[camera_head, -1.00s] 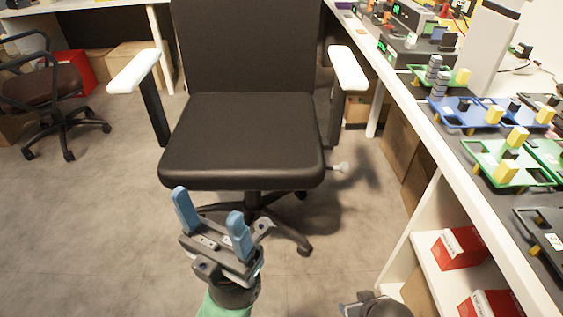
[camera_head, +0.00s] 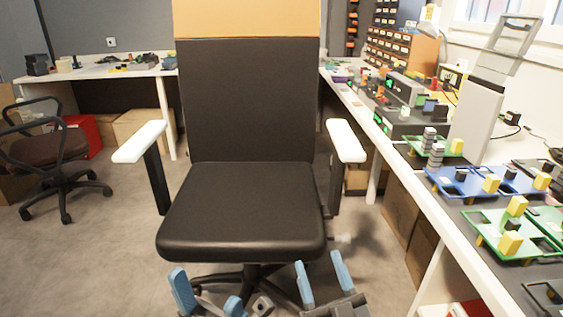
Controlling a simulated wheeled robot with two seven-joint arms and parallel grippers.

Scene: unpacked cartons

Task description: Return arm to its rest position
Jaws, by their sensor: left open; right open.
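My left gripper (camera_head: 208,292) is low in the head view, in front of the chair's base. Its two blue fingers are apart, with nothing between them. My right gripper (camera_head: 322,282) is just to its right, also low in the view, with its blue fingers apart and empty. Both arms are cut off by the bottom edge of the picture.
A black office chair (camera_head: 243,210) with white armrests stands directly ahead, behind both grippers. A long white workbench (camera_head: 424,209) with electronics and coloured trays runs along the right. A second chair (camera_head: 45,150) stands at the left. Grey floor is clear at the lower left.

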